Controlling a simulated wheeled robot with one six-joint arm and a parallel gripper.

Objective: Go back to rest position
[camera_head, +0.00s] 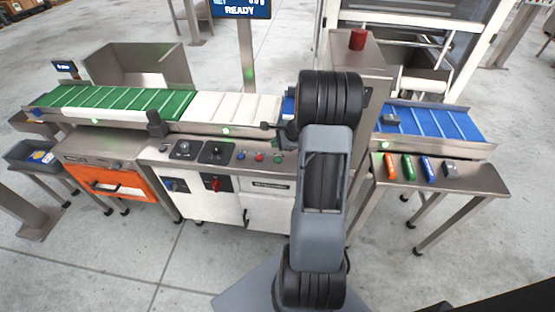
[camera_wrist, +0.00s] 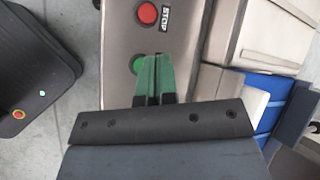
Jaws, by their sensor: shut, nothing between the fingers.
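My gripper (camera_wrist: 153,80) is shut, with its two green-tipped fingers together and nothing between them. In the wrist view it points at a steel panel (camera_wrist: 170,45) with a red button (camera_wrist: 146,13) beside a STOP label. A green button (camera_wrist: 138,64) sits just at the left of the fingertips; I cannot tell whether they touch it or the panel.
A conveyor runs across, with a green belt (camera_head: 120,102), a white section (camera_head: 233,106) and a blue belt (camera_head: 430,123). The control cabinet (camera_head: 220,185) stands below it. A side table (camera_head: 470,178) at right holds several small items. An orange-fronted box (camera_head: 115,183) stands left. Floor is open in front.

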